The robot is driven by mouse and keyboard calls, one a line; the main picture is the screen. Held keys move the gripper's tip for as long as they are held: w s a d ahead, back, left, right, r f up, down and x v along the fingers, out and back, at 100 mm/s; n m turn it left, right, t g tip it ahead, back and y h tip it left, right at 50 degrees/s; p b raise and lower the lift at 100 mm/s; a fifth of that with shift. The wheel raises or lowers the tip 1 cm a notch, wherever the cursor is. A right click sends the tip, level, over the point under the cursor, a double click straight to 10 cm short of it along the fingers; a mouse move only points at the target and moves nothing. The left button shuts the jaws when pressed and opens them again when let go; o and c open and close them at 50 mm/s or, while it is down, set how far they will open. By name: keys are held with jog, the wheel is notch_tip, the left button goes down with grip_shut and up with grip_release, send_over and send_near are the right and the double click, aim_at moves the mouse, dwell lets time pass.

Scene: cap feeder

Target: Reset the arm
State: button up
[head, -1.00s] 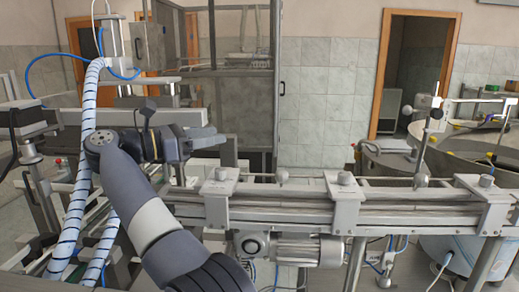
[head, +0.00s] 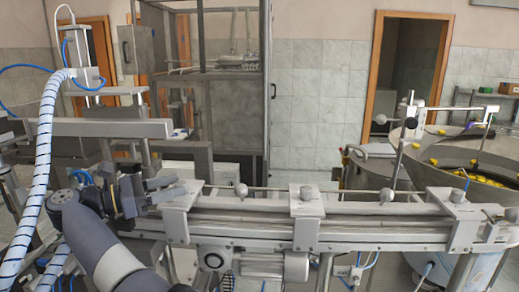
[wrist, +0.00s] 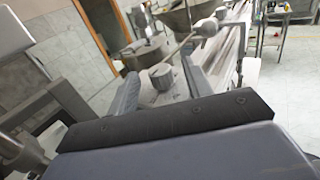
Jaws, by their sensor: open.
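My gripper (head: 181,187) is at the left end of the grey conveyor rail (head: 370,222) in the head view. It points right, and its two fingers are apart with nothing seen between them. The fingers appear close to the leftmost clamp block (head: 176,224) of the rail; I cannot tell whether they touch it. In the wrist view, the two grey fingers of my gripper (wrist: 163,82) stand apart. A round grey knob (wrist: 162,77) of the rail shows beyond and between them.
A round feeder bowl (head: 440,181) with yellow caps stands behind the rail at right. A striped hose (head: 42,160) runs down the left side near my arm. A glazed cabinet (head: 240,130) stands behind. Open floor (wrist: 285,100) shows at right in the wrist view.

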aim_at(181, 198)
jog(key=shift+d+n+t+y, duration=0.2)
jog(key=shift+n+t+y, duration=0.1)
jog(key=shift+t, duration=0.1)
jog(key=shift+s+n+t+y+b, duration=0.15)
jog(key=shift+n+t+y+b, duration=0.4)
jog(key=shift+n+t, duration=0.3)
jog(key=shift+d+t+y, duration=0.1)
jog(key=shift+t+y, duration=0.15)
jog(key=shift+s+d+n+t+y+b, duration=0.2)
jog(key=shift+n+t+y+b, duration=0.2)
jog(key=shift+n+t+y, duration=0.8)
jog(key=shift+s+d+n+t+y+b, duration=0.15)
jog(key=shift+n+t+y+b, duration=0.25)
jog(key=shift+n+t+y, duration=0.75)
jog(key=shift+d+r+n+t+y+p, duration=0.1)
jog(key=shift+d+n+t+y+p, duration=0.1)
jog(key=shift+n+y, duration=0.65)
jog(key=shift+d+f+n+t+y+p, duration=0.15)
jog(key=shift+n+y, duration=0.2)
jog(key=shift+y, duration=0.95)
jog(key=shift+d+r+n+t+y+p, duration=0.1)
jog(key=shift+r+n+t+y, duration=0.1)
jog(key=shift+n+y, duration=0.65)
jog(key=shift+d+n+y, duration=0.15)
jog(key=shift+n+y, duration=0.55)
jog(key=shift+y, duration=0.7)
jog(key=shift+d+n+y, duration=0.15)
jog(key=shift+n+y, duration=0.5)
jog(key=shift+y, duration=0.7)
jog(key=shift+y, duration=0.3)
